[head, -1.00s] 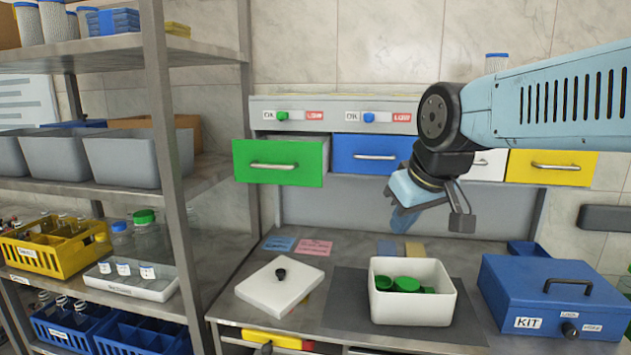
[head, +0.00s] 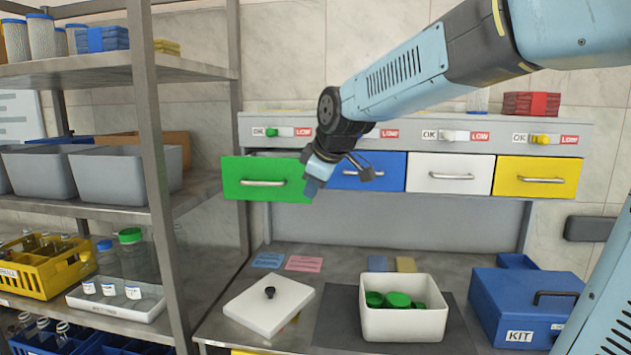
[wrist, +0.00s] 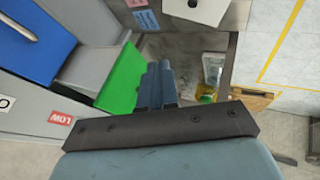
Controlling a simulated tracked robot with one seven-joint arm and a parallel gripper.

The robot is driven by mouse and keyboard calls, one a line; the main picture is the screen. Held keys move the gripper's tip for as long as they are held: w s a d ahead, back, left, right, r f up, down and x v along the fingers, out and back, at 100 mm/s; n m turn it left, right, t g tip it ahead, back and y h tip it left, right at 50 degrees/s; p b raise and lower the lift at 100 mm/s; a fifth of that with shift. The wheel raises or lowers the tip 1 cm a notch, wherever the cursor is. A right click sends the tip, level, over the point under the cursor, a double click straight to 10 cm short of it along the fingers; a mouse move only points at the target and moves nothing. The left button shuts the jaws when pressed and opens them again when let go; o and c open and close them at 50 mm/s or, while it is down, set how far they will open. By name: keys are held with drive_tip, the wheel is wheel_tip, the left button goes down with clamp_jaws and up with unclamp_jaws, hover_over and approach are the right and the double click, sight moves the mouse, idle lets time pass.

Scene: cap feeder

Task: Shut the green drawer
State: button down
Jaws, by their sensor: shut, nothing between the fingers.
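The green drawer (head: 240,178) is the leftmost of a row under the upper cabinet. It stands out from the row, with its front forward of the blue drawer (head: 378,172). My gripper (head: 313,187) is shut and empty, at the right edge of the green front in the head view. In the wrist view the shut fingers (wrist: 157,82) lie right beside the green front (wrist: 122,72). I cannot tell whether they touch it. The blue drawer (wrist: 28,42) also shows there, at the upper left.
White (head: 450,174) and yellow (head: 537,178) drawers continue the row. Below are a white bin (head: 403,323) with green caps, its white lid (head: 262,308) and a blue kit box (head: 500,300). A shelf post (head: 152,140) stands to the left.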

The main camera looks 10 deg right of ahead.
drive_tip(key=w+f, duration=0.4)
drive_tip(key=w, duration=0.3)
drive_tip(key=shift+d+f, duration=0.15)
drive_tip(key=shift+f, duration=0.15)
